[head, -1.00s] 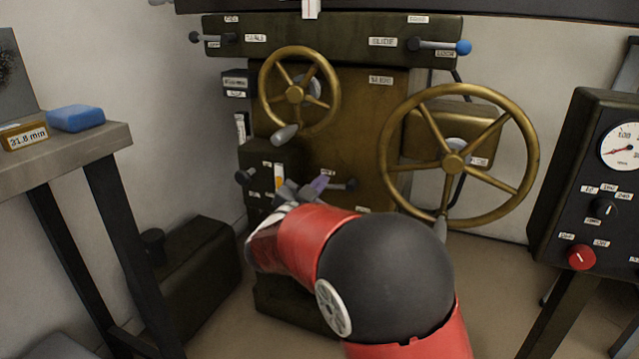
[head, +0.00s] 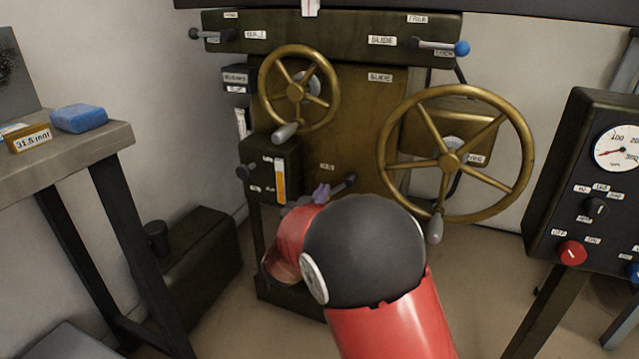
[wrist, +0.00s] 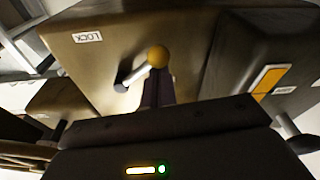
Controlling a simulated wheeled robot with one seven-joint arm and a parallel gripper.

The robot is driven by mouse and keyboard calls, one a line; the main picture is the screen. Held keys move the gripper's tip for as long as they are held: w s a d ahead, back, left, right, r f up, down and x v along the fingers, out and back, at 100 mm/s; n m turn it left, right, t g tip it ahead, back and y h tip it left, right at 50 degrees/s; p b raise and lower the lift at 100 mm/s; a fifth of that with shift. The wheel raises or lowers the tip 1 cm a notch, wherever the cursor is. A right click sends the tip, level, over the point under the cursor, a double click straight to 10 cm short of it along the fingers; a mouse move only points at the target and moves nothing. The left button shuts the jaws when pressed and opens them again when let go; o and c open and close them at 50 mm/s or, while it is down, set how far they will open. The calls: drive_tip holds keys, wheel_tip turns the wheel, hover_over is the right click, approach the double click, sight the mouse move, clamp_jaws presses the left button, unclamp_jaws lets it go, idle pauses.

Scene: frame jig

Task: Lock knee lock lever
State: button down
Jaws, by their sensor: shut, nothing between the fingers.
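The lever labelled LOCK shows in the wrist view: a dark pivot (wrist: 121,83), a pale rod and a yellow ball knob (wrist: 158,57). Its LOCK label (wrist: 87,37) is on the brown housing beside it. My gripper (wrist: 157,88) is shut and empty, its narrow dark fingers just at the knob; I cannot tell whether they touch it. In the head view my gripper's purple fingertip (head: 321,192) is beside the lever (head: 342,184), low on the machine's front. My red and black arm hides much of the area below, and the knob is not clear there.
A dark box with a yellow-and-white indicator (head: 280,180) is just left of the lever. A small brass handwheel (head: 297,92) is above and a large one (head: 455,160) to the right. A control panel (head: 560,170) stands at far right, a workbench (head: 95,142) at left.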

drive_tip(key=shift+s+d+f+n+y+p, duration=0.3)
drive_tip(key=shift+d+f+n+p, duration=0.4)
drive_tip(key=shift+n, duration=1.15)
drive_tip(key=shift+s+d+f+n+y+p, duration=0.15)
drive_tip(key=shift+d+f+n+y+p, duration=0.5)
drive_tip(key=shift+n, duration=1.15)
drive_tip(key=shift+s+d+f+n+y+p, duration=0.2)
drive_tip(key=shift+d+n+p, duration=0.6)
drive_tip(key=shift+n, duration=1.05)
drive_tip(key=shift+a+f, duration=0.1)
drive_tip(key=shift+a, duration=0.1)
